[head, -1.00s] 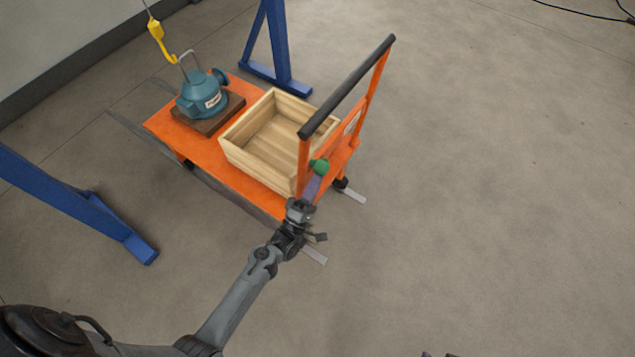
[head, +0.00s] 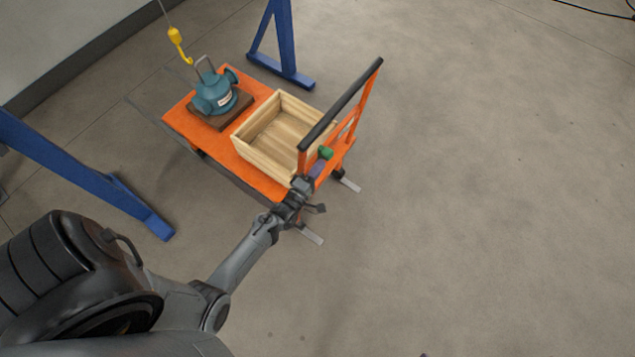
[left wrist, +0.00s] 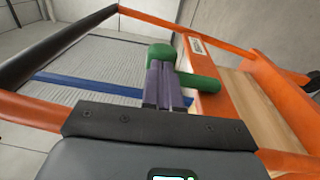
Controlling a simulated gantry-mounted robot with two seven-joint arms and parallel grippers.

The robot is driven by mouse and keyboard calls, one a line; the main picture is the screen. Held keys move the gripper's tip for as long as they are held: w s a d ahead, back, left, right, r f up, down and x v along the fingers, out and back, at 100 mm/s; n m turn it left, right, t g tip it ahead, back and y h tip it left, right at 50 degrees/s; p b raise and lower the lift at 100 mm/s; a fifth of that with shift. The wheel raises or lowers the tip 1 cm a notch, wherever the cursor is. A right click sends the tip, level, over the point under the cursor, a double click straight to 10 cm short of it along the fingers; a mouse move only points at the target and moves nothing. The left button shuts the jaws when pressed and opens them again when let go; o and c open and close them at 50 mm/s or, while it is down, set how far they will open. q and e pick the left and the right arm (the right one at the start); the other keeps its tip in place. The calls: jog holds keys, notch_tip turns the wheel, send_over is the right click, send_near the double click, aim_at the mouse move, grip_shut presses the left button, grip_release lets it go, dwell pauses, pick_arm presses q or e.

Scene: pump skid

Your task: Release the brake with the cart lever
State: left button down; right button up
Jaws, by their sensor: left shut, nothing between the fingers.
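The orange cart (head: 180,125) stands with its black push handle (head: 345,100) on the right. A lever with a green knob (head: 325,152) sits by the handle frame, above the cart's end. My left gripper (head: 317,169) is shut and empty, its purple fingers right at the knob. In the left wrist view, the green knob (left wrist: 160,55) and its green bar (left wrist: 201,82) lie just beyond the closed fingers (left wrist: 164,85). The fingers overlap the lever in view; I cannot tell if they touch it. My right gripper is out of view.
The cart carries a teal pump (head: 214,93) on a brown block and an open wooden crate (head: 252,160). A yellow hook (head: 175,38) hangs above the pump. Blue frame legs (head: 90,180) stand at left and behind (head: 285,45). The floor at right is clear.

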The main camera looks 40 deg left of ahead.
pick_arm(q)
jog(key=shift+w+r, duration=0.1)
jog(key=shift+w, duration=0.05)
dwell(0.6)
jog(key=shift+s+r+p, duration=0.15)
jog(key=shift+s+p, duration=0.15)
jog(key=shift+p, duration=0.1)
jog(key=r+p+v, duration=0.2)
jog(key=p+v, duration=0.4)
jog(key=v, duration=0.7)
jog(key=shift+r, duration=0.2)
jog(key=shift+s, duration=0.2)
